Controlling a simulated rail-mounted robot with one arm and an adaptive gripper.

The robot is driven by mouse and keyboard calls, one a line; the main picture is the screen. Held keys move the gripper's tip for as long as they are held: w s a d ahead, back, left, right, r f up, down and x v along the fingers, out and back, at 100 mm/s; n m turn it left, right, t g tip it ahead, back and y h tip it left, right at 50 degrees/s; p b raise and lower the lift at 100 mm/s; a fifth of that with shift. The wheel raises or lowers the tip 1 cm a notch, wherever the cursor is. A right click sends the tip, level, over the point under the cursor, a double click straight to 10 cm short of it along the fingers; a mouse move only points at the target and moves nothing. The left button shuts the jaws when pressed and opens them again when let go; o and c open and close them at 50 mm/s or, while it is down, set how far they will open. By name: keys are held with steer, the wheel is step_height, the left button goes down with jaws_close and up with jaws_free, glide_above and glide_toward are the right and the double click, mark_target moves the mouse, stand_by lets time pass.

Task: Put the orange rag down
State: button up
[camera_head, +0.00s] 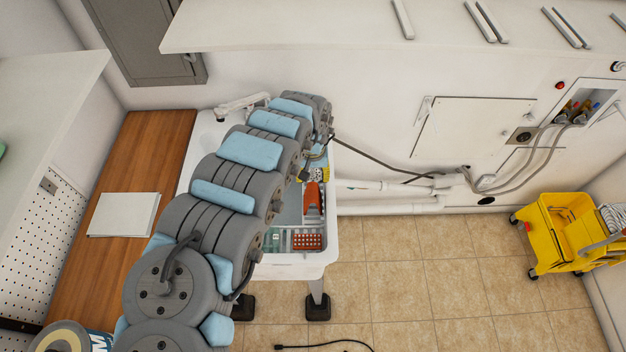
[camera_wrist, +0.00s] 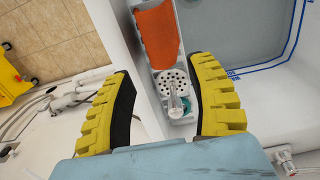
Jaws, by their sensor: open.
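The orange rag (camera_wrist: 158,35) lies in a narrow light tray along the sink's side wall, at the top middle of the wrist view. It also shows in the head view as an orange-red strip (camera_head: 312,198) inside the sink. My gripper (camera_wrist: 162,66) has two yellow ribbed fingers spread wide, with nothing held between them. The rag is beyond the fingertips, apart from them. In the head view my gripper's yellow finger (camera_head: 319,174) shows just above the rag, and my arm covers much of the sink.
The white sink (camera_head: 290,271) has a red-orange perforated item (camera_head: 308,241) near its front. A round holed disc (camera_wrist: 172,82) sits in the tray between my fingers. Pipes (camera_head: 390,187) run along the wall. A yellow mop bucket (camera_head: 565,235) stands right; open tiled floor lies between.

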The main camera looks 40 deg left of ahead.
steer(key=shift+r+b, duration=0.3)
steer(key=shift+r, duration=2.45)
